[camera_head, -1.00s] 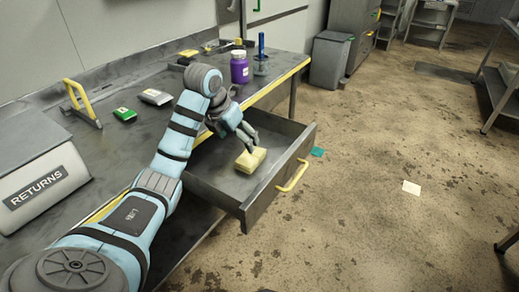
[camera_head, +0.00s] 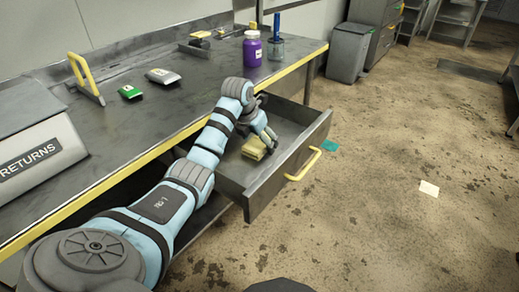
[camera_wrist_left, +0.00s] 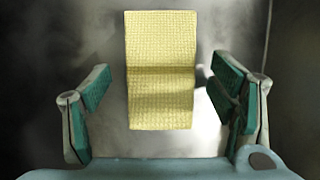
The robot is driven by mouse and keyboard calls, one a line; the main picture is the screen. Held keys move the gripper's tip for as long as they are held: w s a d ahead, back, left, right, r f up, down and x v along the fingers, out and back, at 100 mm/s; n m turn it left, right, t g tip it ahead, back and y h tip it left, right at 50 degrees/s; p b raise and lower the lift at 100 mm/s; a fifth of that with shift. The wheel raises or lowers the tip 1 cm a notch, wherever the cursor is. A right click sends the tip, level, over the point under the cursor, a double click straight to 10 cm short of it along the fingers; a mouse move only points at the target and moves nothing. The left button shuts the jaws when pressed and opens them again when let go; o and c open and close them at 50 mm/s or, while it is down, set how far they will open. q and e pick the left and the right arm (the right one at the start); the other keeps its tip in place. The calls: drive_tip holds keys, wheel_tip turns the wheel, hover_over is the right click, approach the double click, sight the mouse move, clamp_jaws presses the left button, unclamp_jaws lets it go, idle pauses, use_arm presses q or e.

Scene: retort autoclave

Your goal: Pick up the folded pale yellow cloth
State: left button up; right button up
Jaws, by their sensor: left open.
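The folded pale yellow cloth (camera_head: 252,152) lies in the open grey drawer (camera_head: 262,189) below the worktop, partly hidden by my left gripper (camera_head: 270,139). My left gripper is open and reaches down into the drawer right at the cloth. In the left wrist view the cloth (camera_wrist_left: 160,60) shows whole, with a woven texture and a crease across it. It lies between the two spread green-padded fingers, with a gap on each side. My right gripper is not in view.
The drawer front has a yellow handle (camera_head: 303,164). On the worktop (camera_head: 200,92) are a purple jar (camera_head: 252,49), a green packet (camera_head: 130,92), a grey packet (camera_head: 163,76) and a RETURNS bin (camera_head: 40,150). A grey waste bin (camera_head: 348,52) stands beyond. The floor at right is mostly clear.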

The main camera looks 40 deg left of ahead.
sight(259, 142)
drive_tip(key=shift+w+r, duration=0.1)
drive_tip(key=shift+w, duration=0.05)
use_arm(q)
drive_tip(key=shift+r, duration=0.1)
drive_tip(key=c, duration=1.2)
drive_tip(key=shift+o, duration=0.2)
wheel_tip(259, 142, up, 20)
drive_tip(key=p, duration=0.6)
drive_tip(key=shift+p, duration=0.35)
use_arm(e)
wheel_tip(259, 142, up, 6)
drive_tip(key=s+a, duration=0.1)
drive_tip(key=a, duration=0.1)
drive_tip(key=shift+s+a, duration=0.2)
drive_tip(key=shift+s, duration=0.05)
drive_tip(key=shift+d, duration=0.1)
